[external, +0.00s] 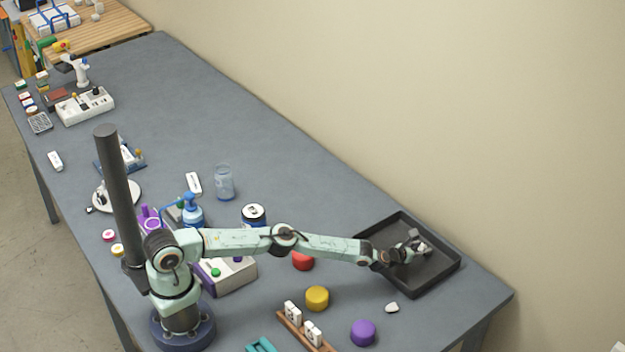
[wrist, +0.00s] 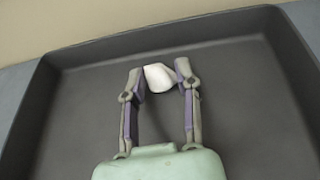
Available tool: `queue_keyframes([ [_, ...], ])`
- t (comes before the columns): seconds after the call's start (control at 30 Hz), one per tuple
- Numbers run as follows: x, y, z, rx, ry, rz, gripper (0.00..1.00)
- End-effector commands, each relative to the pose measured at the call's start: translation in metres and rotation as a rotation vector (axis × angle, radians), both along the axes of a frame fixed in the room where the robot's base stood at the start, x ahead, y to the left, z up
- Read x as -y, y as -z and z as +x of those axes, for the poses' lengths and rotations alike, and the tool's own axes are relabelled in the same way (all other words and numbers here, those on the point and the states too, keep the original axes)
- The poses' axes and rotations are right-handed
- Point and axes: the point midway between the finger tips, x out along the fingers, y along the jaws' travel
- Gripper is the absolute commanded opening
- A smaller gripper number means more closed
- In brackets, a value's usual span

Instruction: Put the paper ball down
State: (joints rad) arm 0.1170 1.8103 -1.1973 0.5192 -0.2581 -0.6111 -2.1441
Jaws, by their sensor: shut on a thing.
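The paper ball (wrist: 160,77) is a small white crumpled lump. In the wrist view it sits between the two fingertips of my gripper (wrist: 159,80), which is shut on it. Behind it is the floor of the black tray (wrist: 230,62). In the external view my gripper (external: 418,247) is over the inside of the black tray (external: 441,279), near its middle. The ball (external: 423,248) shows there as a small pale spot at the fingertips. I cannot tell whether the ball touches the tray floor.
A small white piece (external: 392,308) lies on the table in front of the tray. A wooden rack (external: 303,330) with white blocks is at the front. The wall runs behind the tray. The tray floor looks otherwise bare.

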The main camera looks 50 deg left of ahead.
Motion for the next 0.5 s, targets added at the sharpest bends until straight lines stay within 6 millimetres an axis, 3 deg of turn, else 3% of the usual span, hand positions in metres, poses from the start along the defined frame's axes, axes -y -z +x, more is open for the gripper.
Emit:
queue_keyframes([
  [0.17, 0.0, 0.0011, 0.0, -0.001, -0.001, 0.0, 0.18],
  [0.2, -0.0001, 0.002, -0.0001, -0.001, -0.001, 0.0, 0.35],
  [0.27, -0.0001, 0.0016, 0.0, -0.001, -0.001, 0.0, 0.53],
  [0.3, -0.0001, 0.0016, 0.0, -0.001, -0.001, 0.0, 0.58],
  [0.5, -0.0001, 0.0014, 0.0, -0.001, -0.001, -0.001, 0.58],
])
